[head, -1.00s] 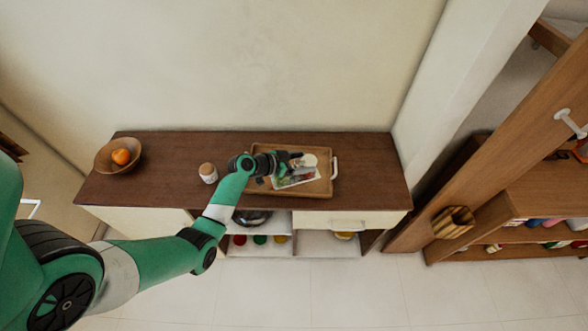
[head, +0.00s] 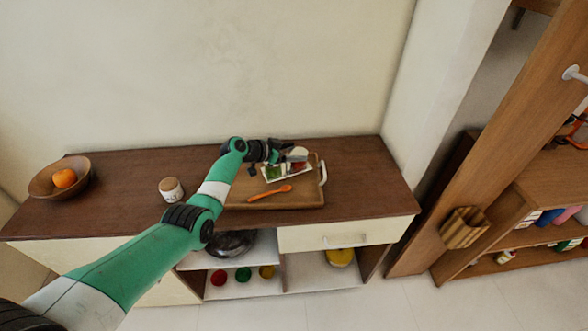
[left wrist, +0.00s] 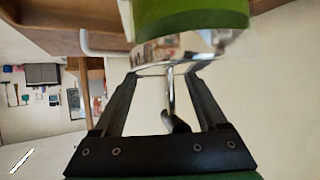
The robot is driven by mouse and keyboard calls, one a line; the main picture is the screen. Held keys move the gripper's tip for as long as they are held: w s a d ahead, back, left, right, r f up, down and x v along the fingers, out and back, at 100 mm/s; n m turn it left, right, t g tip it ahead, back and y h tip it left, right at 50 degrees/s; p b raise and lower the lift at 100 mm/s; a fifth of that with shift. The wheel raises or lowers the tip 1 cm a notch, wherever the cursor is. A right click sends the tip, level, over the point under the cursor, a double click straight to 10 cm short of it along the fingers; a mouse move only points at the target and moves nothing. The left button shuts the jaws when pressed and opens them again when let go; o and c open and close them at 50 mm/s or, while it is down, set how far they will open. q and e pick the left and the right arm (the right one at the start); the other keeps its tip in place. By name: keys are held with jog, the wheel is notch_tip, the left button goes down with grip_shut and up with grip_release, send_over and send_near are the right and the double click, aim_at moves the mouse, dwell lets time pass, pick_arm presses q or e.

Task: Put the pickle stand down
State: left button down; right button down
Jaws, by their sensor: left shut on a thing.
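The pickle stand (head: 288,171) shows in the head view as a small white-edged stand with green and red contents, over the back part of the wooden tray (head: 305,200). My left gripper (head: 287,156) is at its back edge, with the arm reaching in from the left. In the left wrist view, my left gripper (left wrist: 165,72) is shut on a thin metal part of the stand, with a green piece (left wrist: 190,14) beyond the fingertips. I cannot tell whether the stand touches the tray. My right gripper is not in view.
An orange spoon (head: 269,193) lies on the tray, in front of the stand. The tabletop (head: 115,178) between bowl and jar is clear.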

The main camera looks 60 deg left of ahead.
pick_arm(q)
jog(key=shift+w+a+f+b, duration=0.1)
jog(key=shift+f+b, duration=0.6)
jog(key=shift+b, duration=0.05)
jog(key=shift+w+a+f+b, duration=0.1)
jog(key=shift+f+b, duration=0.6)
jog(key=shift+b, duration=0.05)
jog(key=shift+f, duration=0.25)
jog(key=shift+s, duration=0.1)
jog(key=shift+f, duration=0.1)
grip_release()
